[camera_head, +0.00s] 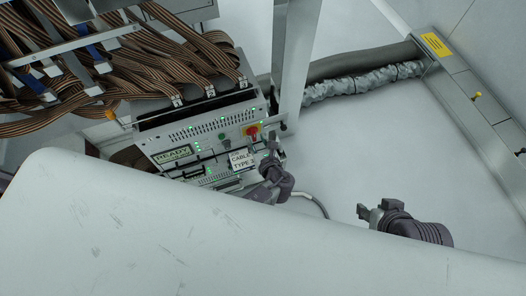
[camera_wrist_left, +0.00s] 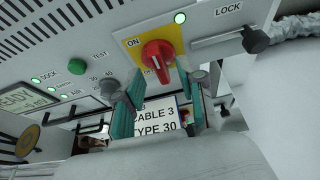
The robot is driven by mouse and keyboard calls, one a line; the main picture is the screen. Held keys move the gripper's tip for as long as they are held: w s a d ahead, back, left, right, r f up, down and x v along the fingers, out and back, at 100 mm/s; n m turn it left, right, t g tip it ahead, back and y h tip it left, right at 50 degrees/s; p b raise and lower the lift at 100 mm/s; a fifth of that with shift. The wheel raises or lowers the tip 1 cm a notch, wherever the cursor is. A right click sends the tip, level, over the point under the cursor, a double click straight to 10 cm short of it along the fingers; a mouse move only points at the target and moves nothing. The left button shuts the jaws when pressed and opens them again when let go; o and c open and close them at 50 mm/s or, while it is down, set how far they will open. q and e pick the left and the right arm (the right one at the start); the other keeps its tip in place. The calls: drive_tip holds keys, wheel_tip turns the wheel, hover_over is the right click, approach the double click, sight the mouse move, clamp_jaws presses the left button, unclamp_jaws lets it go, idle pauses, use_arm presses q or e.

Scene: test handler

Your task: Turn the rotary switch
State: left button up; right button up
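The rotary switch is a red knob on a yellow plate (camera_head: 252,130), on the front of a grey control panel (camera_head: 200,140). In the left wrist view the red knob (camera_wrist_left: 158,53) has a white mark on its lower part, and "ON" is printed at its upper left. My left gripper (camera_head: 271,156) is in front of the panel, just below the switch. Its two teal fingers (camera_wrist_left: 160,82) are apart, tips near either side of the knob's lower part; contact cannot be told. My right gripper (camera_head: 369,211) is away to the right; its finger opening is unclear.
A LOCK lever (camera_wrist_left: 255,39) sits right of the switch, and a green TEST button (camera_wrist_left: 77,67) left of it. A "CABLE" label (camera_head: 242,160) is below. Brown cables (camera_head: 130,70) hang above. A grey upright post (camera_head: 297,60) stands close at right.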

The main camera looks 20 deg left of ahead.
use_arm(q)
drive_tip(key=v, duration=1)
